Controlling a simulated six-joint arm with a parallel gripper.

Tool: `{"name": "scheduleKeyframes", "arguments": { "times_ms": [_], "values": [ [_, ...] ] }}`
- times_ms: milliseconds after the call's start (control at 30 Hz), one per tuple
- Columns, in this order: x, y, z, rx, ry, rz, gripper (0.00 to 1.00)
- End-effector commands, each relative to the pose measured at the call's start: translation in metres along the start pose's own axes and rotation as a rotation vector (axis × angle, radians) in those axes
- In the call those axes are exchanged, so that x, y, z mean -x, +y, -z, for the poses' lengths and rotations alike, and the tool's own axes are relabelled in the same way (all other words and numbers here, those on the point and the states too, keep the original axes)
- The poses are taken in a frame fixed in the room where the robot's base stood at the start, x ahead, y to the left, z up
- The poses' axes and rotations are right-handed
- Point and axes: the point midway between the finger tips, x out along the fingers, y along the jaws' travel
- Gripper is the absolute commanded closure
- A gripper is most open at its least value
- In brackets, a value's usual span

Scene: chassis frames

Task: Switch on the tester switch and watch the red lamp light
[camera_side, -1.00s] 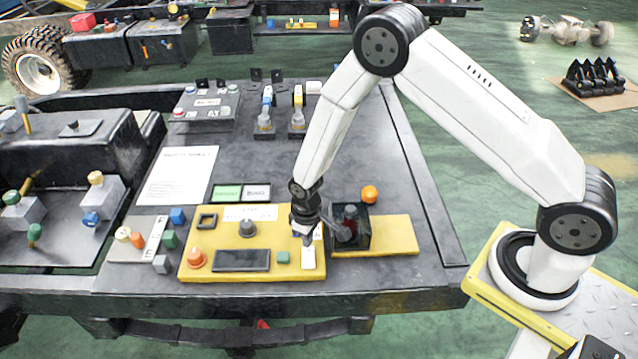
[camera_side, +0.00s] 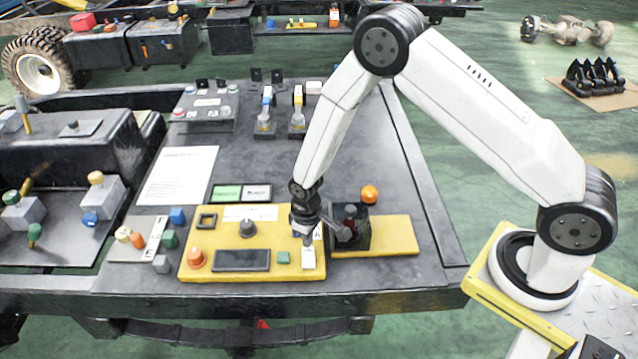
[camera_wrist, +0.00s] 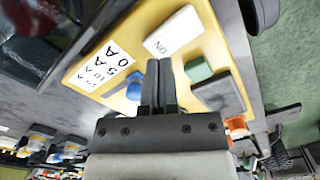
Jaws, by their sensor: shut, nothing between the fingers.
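The yellow tester panel (camera_side: 190,272) lies flat on the dark bench. Its white switch (camera_side: 308,259) is at the panel's right end, and in the wrist view the white switch (camera_wrist: 173,34) bears the letters ON. My gripper (camera_side: 307,243) is shut and empty, pointing down at the far end of the switch. In the wrist view my fingertips (camera_wrist: 159,64) are at the edge of the switch; I cannot tell whether they touch. The red lamp (camera_side: 350,212) is in a black housing right of the gripper, partly hidden by it. The lamp looks dark red, with no clear glow.
A green button (camera_side: 283,257), a dark display (camera_side: 242,261), a black knob (camera_side: 247,228) and an orange knob (camera_side: 196,258) are on the same panel. An orange ball-like part (camera_side: 369,194) sits behind the lamp housing.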

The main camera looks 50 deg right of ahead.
Motion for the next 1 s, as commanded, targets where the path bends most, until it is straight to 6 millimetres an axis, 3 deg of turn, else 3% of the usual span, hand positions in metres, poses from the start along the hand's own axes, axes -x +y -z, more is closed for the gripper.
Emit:
{"name": "scheduleKeyframes", "arguments": {
  "times_ms": [1000],
  "values": [
    [-0.0088, 0.0, 0.0002, 0.0, 0.0, 0.0, 1.0]
  ]
}}
